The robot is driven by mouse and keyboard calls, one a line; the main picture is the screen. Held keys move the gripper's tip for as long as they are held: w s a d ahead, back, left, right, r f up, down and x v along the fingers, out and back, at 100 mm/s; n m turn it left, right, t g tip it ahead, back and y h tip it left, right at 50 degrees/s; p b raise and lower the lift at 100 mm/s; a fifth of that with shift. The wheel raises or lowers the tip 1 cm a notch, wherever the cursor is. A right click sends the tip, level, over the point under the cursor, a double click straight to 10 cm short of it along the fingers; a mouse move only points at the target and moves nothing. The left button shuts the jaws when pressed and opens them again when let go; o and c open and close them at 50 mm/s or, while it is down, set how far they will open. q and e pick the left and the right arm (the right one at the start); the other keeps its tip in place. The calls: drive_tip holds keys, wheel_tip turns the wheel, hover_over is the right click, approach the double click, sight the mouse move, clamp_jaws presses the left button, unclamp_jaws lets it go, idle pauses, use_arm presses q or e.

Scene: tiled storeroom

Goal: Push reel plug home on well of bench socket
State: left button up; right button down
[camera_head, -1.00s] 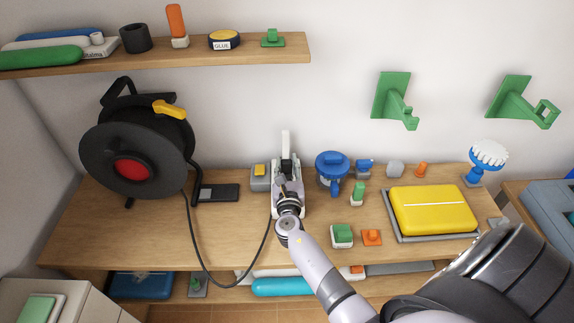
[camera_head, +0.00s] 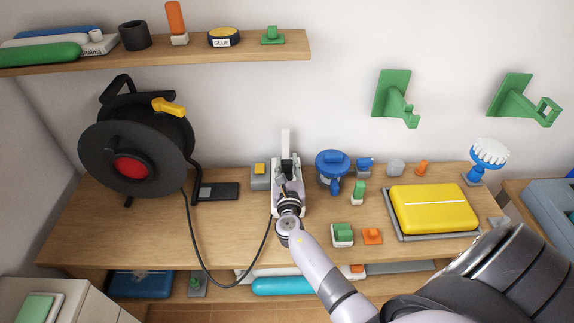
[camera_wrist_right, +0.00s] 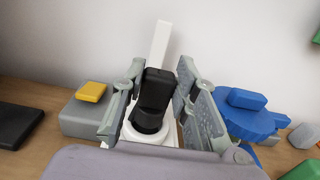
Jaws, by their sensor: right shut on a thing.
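The black reel plug (camera_wrist_right: 152,98) stands between the fingers of my right gripper (camera_head: 287,174), which is shut on it; the gripper also shows in the wrist view (camera_wrist_right: 158,80). The plug's round lower end is at the white ring of the bench socket (camera_wrist_right: 143,136); how deep it sits in the well cannot be told. The socket's white upright (camera_head: 285,143) rises behind the plug. The black cable reel (camera_head: 135,150) stands at the left of the bench, its cable (camera_head: 205,268) hanging in a loop over the front edge towards the gripper. My left gripper is out of view.
Small green and orange pieces and a yellow case (camera_head: 433,209) lie further right. A shelf (camera_head: 200,57) overhangs at the upper left.

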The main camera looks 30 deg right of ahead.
drive_tip(key=shift+f+b, duration=1)
drive_tip(key=shift+f, duration=0.15)
drive_tip(key=c, duration=1.2)
unclamp_jaws()
drive_tip(key=v, duration=1.2)
